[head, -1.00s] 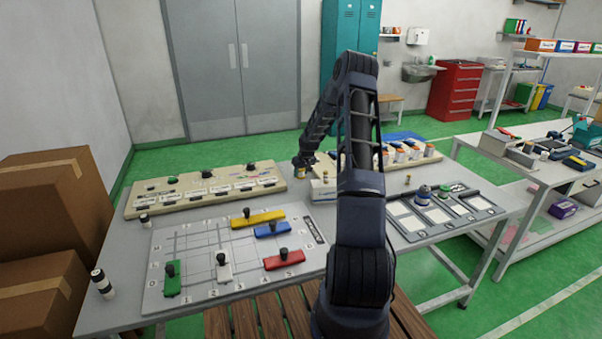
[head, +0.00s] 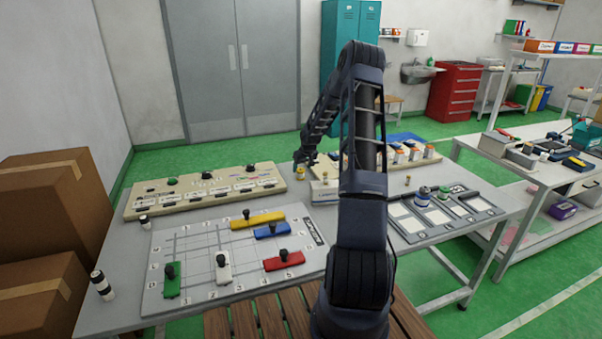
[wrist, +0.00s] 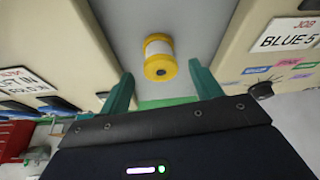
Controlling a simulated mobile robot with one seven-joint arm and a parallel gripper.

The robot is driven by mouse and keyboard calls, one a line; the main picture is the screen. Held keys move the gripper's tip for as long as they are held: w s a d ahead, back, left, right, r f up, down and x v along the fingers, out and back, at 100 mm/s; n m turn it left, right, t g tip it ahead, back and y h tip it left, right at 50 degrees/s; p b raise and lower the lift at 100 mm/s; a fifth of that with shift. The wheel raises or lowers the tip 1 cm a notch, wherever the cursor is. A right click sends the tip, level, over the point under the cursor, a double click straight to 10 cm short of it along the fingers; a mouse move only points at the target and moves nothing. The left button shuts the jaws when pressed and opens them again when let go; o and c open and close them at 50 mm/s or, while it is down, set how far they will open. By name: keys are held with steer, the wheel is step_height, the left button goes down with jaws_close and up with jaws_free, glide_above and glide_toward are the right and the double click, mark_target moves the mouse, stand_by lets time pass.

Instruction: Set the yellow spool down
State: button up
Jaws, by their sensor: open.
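The yellow spool (head: 300,174), with yellow flanges and a pale middle, stands on the grey table in the gap between the two beige boards. It also shows in the wrist view (wrist: 159,57), ahead of the two teal fingers and clear of both. My gripper (head: 305,161) is just above the spool in the head view. In the wrist view my gripper (wrist: 161,70) is open, with its fingers spread wide and nothing between them.
A beige board (head: 205,192) with knobs and labels lies left of the spool, and another (head: 350,168) lies right. A white grid board (head: 192,250) with coloured handled blocks is in front. A tray with pale panels (head: 405,225) lies at the right.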

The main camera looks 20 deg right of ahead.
steer(key=s+a+r+h, duration=0.1)
steer(key=s+a+r, duration=0.2)
steer(key=s+r, duration=0.6)
steer(key=s+a+r, duration=0.4)
steer(key=s+r, duration=0.3)
steer(key=r, duration=0.4)
steer(key=s+a+r+h, duration=0.1)
steer(key=s+a+r, duration=0.2)
steer(key=s+r, duration=0.65)
steer(key=s+a+r+m, duration=0.1)
steer(key=s+a+r, duration=0.1)
steer(key=s, duration=1.3)
steer(key=s+a+r+y, duration=0.1)
steer(key=s+a+r, duration=0.1)
steer(key=s, duration=1.2)
steer(key=shift+s+a+r+m, duration=0.35)
steer(key=shift+s+a+m, duration=0.05)
steer(key=shift+a, duration=0.25)
